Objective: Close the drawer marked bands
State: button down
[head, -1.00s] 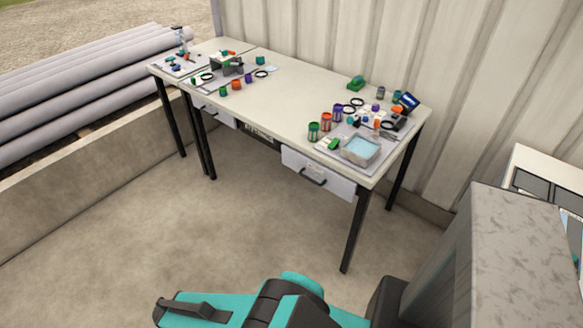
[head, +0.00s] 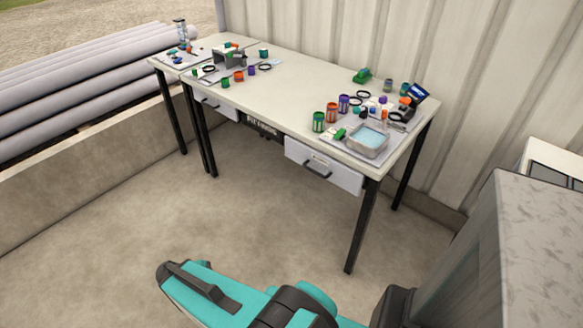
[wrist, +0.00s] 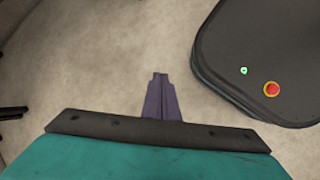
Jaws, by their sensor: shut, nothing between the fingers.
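A white drawer (head: 338,179) with a dark bar handle (head: 317,172) sits under the right end of the table (head: 300,88) in the head view and stands out from the table's front. A small label shows above its handle, too small to read. A second white drawer (head: 217,110) with a dark handle is under the table further left; I cannot read which one is marked bands. My gripper (wrist: 160,76) shows in the wrist view with its fingers together and empty, above bare floor. It is well apart from both drawers.
Jars, tape rings and a clear tub (head: 368,141) crowd the table's right end. Dark table legs (head: 361,225) stand below. Grey pipes (head: 80,85) lie behind a low concrete wall (head: 90,150) at left. The floor (head: 200,220) before the table is clear.

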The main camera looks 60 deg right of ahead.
aim_at(297, 154)
jog(key=w+d+r+n+h+b, duration=0.2)
jog(key=w+d+n+h+b, duration=0.15)
jog(key=d, duration=0.85)
jog(key=s+d+r+n+h+b, duration=0.1)
jog(key=d+r+n+h+b, duration=0.2)
jog(key=d+r+b, duration=0.3)
jog(key=s+d+r+n+h+b, duration=0.1)
jog(key=d+r+n+h+b, duration=0.2)
jog(key=d+r, duration=0.9)
jog(key=d+h+b, duration=0.3)
jog(key=d, duration=0.4)
jog(key=shift+s+r+g+b, duration=0.35)
jog(key=shift+s+g+b, duration=0.05)
jog(key=shift+n, duration=0.25)
jog(key=b+x, duration=0.1)
jog(key=x, duration=1.3)
